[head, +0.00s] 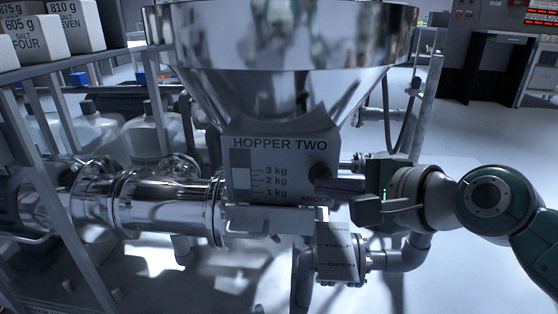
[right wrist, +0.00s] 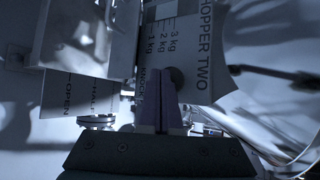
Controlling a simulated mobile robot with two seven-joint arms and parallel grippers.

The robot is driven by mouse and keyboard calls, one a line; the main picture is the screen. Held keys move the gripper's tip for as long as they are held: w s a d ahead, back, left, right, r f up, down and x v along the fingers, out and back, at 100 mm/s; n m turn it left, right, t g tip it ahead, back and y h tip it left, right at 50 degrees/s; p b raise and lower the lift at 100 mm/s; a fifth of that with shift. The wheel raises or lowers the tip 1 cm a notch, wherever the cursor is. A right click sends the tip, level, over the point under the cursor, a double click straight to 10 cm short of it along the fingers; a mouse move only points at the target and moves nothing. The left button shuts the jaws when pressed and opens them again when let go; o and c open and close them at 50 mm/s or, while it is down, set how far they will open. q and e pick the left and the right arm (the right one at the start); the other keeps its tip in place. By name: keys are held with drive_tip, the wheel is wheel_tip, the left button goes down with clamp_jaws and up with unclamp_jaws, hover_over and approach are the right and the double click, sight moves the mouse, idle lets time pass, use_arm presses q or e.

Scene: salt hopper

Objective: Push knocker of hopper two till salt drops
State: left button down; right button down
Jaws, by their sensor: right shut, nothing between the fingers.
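Hopper two (head: 290,95) is a shiny steel funnel with a grey plate (head: 270,160) lettered "HOPPER TWO". The plate carries a level strip (head: 241,175) beside marks for 1, 2 and 3 kg. The knocker (head: 319,171) is a dark round knob at the plate's right, above the word "KNOCK"; it also shows in the right wrist view (right wrist: 176,75). My right gripper (head: 320,185) comes from the right, shut and empty, its fingertips right at the knob. I cannot tell whether they touch it. In the right wrist view its fingers (right wrist: 161,78) overlap the plate. My left gripper is out of view.
A valve plate (head: 338,255) marked "HALF" and "OPEN" hangs below the knocker, near pipes. A steel pipe (head: 165,203) runs left. A shelf at the upper left holds labelled salt blocks (head: 38,35). The floor at right (head: 450,270) is mostly clear.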

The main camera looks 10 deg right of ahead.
drive_tip(key=shift+w+d+b, duration=0.25)
drive_tip(key=shift+w+b, duration=0.15)
drive_tip(key=shift+w, duration=0.3)
idle(0.6)
drive_tip(key=shift+s, duration=0.1)
drive_tip(key=shift+s+a+p, duration=0.2)
drive_tip(key=shift+s+p, duration=0.3)
drive_tip(key=shift+p, duration=0.05)
drive_tip(key=shift+s+a+p, duration=0.15)
drive_tip(key=shift+s+p, duration=0.35)
drive_tip(key=s+p, duration=0.1)
drive_tip(key=s, duration=0.1)
drive_tip(key=s+a+p, duration=0.1)
drive_tip(key=s+p, duration=0.1)
drive_tip(key=shift+s+a, duration=0.2)
drive_tip(key=shift+s, duration=0.2)
